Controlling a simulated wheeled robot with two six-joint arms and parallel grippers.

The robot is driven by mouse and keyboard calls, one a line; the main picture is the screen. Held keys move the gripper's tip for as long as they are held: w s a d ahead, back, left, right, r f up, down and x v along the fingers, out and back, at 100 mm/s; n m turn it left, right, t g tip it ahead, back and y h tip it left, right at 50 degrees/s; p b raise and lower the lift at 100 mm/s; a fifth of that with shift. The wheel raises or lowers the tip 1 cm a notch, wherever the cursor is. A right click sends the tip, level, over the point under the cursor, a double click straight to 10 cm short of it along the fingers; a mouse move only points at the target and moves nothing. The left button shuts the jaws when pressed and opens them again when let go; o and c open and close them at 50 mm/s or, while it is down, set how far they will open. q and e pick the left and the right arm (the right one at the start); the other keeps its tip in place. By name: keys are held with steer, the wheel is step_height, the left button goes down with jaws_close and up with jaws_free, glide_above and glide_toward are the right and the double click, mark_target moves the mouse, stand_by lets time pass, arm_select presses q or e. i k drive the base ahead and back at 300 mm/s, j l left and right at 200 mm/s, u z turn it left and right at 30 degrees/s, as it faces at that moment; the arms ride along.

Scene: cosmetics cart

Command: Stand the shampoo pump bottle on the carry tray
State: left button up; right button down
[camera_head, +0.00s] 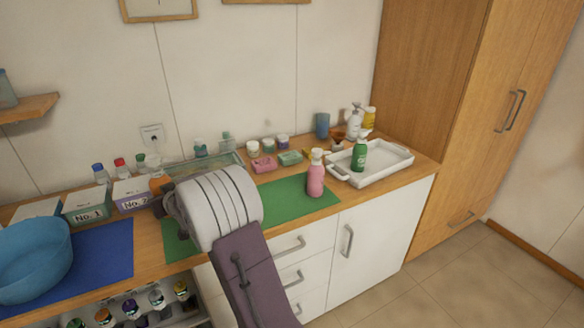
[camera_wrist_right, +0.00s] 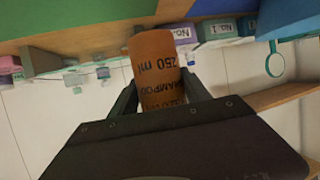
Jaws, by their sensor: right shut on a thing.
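An amber bottle (camera_wrist_right: 153,62) with dark lettering reading "250 ml" and "SHAMPOO" is between the fingers of my right gripper (camera_wrist_right: 160,82), which is shut on it. In the head view the amber bottle (camera_head: 160,184) shows only in part, beside my bulky right wrist, near the small boxes. Its pump top is not clear. The white carry tray (camera_head: 387,173) is at the right end of the counter, well away from the held bottle. A green pump bottle (camera_head: 359,155) stands on the tray. My left gripper is not in view.
A pink pump bottle (camera_head: 315,180) stands on the green mat (camera_head: 285,203), left of the tray. Pink and green soaps and small jars line the back. Labelled boxes (camera_head: 88,204), a blue mat (camera_head: 100,252) and a blue basin (camera_head: 32,262) are at the left.

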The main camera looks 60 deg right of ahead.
mark_target(381, 159)
steer(key=l+z, duration=0.25)
steer(key=z, duration=0.2)
steer(key=l+z, duration=0.3)
steer(key=z, duration=0.15)
steer(key=l+z, duration=0.25)
steer(key=z, duration=0.2)
steer(key=i+l+z, duration=0.1)
steer(key=z, duration=0.35)
steer(key=i+l+z, duration=0.15)
steer(key=l+z, duration=0.15)
steer(key=z, duration=0.15)
steer(key=i+l+u, duration=0.55)
steer(key=l, duration=0.4)
steer(key=i, duration=0.1)
